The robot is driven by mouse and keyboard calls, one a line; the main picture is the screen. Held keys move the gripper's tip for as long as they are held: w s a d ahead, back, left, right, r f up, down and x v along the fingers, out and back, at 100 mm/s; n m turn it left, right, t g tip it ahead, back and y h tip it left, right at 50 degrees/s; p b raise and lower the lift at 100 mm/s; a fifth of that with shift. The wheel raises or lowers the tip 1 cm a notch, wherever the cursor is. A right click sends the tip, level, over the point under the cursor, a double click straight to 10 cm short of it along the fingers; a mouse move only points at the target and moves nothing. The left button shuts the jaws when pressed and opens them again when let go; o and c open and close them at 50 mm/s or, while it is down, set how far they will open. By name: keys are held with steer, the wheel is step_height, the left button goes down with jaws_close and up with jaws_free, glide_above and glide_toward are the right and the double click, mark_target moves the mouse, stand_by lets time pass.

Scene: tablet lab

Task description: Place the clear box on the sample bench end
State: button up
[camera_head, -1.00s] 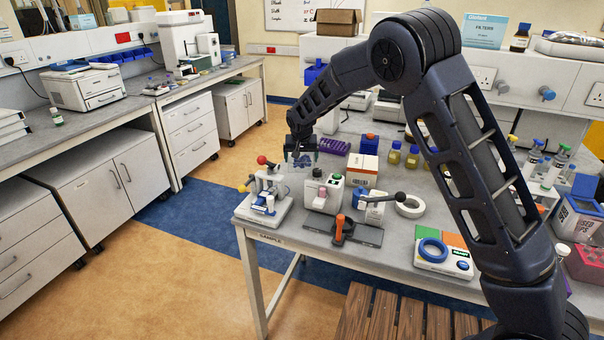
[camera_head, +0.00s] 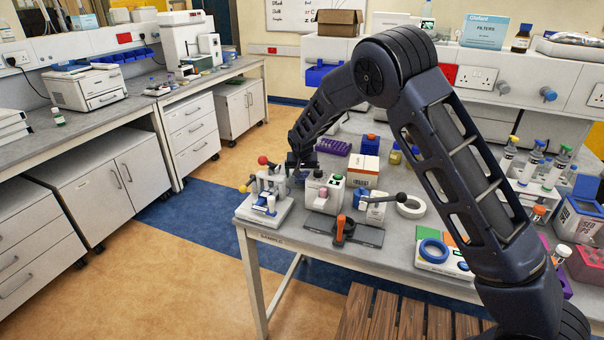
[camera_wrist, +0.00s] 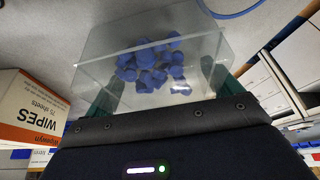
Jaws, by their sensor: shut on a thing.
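The clear box (camera_wrist: 92,75) fills the upper middle of the wrist view, with several small blue pieces inside. My gripper (camera_wrist: 158,88) is shut on it, with a green finger at each side. In the head view my gripper (camera_head: 301,164) is low over the sample bench end (camera_head: 287,233), behind the small devices at its left corner. The box is mostly hidden there by the gripper and devices. I cannot tell whether its underside touches the bench.
A wipes box (camera_wrist: 25,115) stands close at left in the wrist view. A press-like device with a red knob (camera_head: 263,160) and a white unit (camera_head: 322,192) stand in front of my gripper. A purple rack (camera_head: 334,147) is behind right. Open floor lies left of the bench.

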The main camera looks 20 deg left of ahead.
steer(key=o, duration=0.7)
steer(key=shift+f, duration=0.1)
steer(key=shift+o, duration=0.2)
steer(key=v, duration=1.2)
